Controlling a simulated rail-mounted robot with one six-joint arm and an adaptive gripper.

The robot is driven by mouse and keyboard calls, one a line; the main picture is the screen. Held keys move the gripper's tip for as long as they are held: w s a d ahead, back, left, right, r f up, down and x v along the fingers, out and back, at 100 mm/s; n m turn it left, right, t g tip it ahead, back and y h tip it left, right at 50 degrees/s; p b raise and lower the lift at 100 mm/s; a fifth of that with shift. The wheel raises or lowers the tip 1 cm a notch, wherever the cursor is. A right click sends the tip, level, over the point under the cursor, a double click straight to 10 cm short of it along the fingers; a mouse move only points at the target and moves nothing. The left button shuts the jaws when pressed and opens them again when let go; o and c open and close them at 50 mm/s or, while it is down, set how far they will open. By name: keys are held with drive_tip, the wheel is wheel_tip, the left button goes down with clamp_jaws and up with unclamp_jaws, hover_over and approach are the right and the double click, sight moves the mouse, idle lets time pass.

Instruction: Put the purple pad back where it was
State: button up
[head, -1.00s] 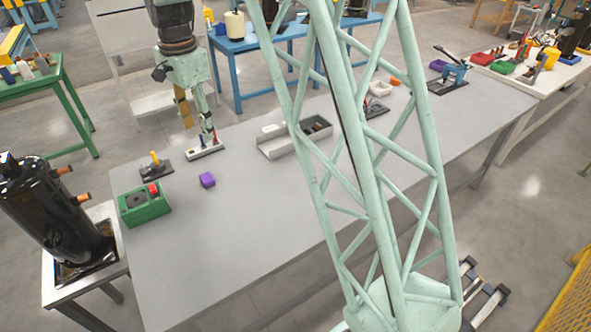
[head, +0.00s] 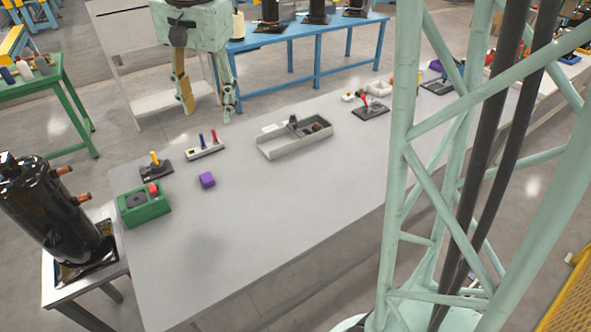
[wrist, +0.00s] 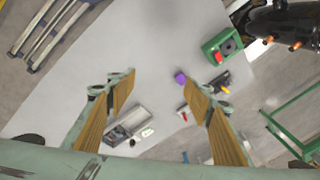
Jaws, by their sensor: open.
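The purple pad (head: 207,180) is a small purple block lying on the grey tabletop, right of the green box and in front of the rack with upright handles. It also shows in the wrist view (wrist: 180,78), near the tip of the right-hand finger. My gripper (head: 205,106) is open and empty, raised behind and above the table's far edge in the head view. In the wrist view my gripper (wrist: 160,80) has its two tan-padded fingers spread wide, with the table well below them.
A green box with a red button (head: 144,205), a yellow-handled stand (head: 156,173) and a handle rack (head: 205,150) stand nearby. A grey tray (head: 295,138) lies farther right. A black compressor (head: 50,210) stands left. The table's front (head: 240,250) is clear.

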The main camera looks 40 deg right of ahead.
drive_tip(key=s+r+n, duration=0.1)
drive_tip(key=s+n, duration=0.2)
drive_tip(key=s, duration=0.8)
drive_tip(key=s+r+n+t, duration=0.1)
drive_tip(key=s+r+n, duration=0.1)
drive_tip(key=s, duration=0.9)
drive_tip(key=s+r+n+t, duration=0.1)
drive_tip(key=s+n, duration=0.3)
drive_tip(key=s, duration=0.8)
drive_tip(key=shift+r+n, duration=0.4)
drive_tip(key=shift+r, duration=0.15)
drive_tip(key=shift+s, duration=0.1)
wheel_tip(320, 180, down, 13)
drive_tip(key=b, duration=1.3)
drive_tip(key=shift+f, duration=0.15)
drive_tip(key=shift+d, duration=0.15)
